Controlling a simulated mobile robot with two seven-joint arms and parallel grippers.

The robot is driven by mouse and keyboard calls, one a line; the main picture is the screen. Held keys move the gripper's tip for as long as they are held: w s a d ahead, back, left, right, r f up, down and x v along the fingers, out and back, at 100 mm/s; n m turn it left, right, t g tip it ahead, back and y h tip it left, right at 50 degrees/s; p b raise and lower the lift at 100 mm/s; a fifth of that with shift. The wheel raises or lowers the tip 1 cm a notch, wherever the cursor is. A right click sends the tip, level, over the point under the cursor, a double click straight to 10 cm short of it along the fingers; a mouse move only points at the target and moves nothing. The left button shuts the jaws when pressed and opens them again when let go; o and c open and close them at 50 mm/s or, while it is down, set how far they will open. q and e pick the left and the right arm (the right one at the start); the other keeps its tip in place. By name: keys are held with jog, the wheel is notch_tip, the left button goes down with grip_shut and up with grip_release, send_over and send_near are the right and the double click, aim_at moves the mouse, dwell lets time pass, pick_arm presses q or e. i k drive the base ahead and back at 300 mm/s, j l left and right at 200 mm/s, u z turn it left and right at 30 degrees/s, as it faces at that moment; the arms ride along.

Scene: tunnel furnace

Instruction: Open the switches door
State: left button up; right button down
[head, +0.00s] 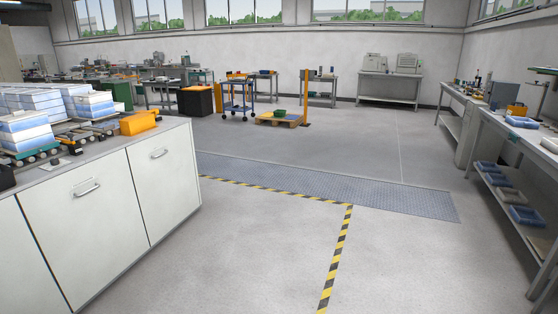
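No door that I can identify as the switches door shows in the head view. The nearest doors are two pale grey cabinet doors with metal bar handles at the left. One handle (87,189) is on the nearer door (85,235), and one handle (159,154) is on the farther door (165,185). Both doors look shut. Neither of my grippers is in view.
White-and-blue stacks (25,130) and an orange object (138,122) sit on the cabinet top. A long workbench (510,140) with blue bins stands at the right. The floor (255,245) between is clear, with yellow-black tape (338,245) and a dark mat (330,188).

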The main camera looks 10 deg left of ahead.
aim_at(162, 166)
jog(key=i+j+u, duration=0.1)
jog(key=i+u, duration=0.35)
jog(key=i, duration=0.35)
jog(key=i+l+u, duration=0.15)
jog(key=i+u, duration=0.25)
jog(key=i, duration=0.4)
jog(key=i+l+u, duration=0.1)
jog(key=i, duration=3.25)
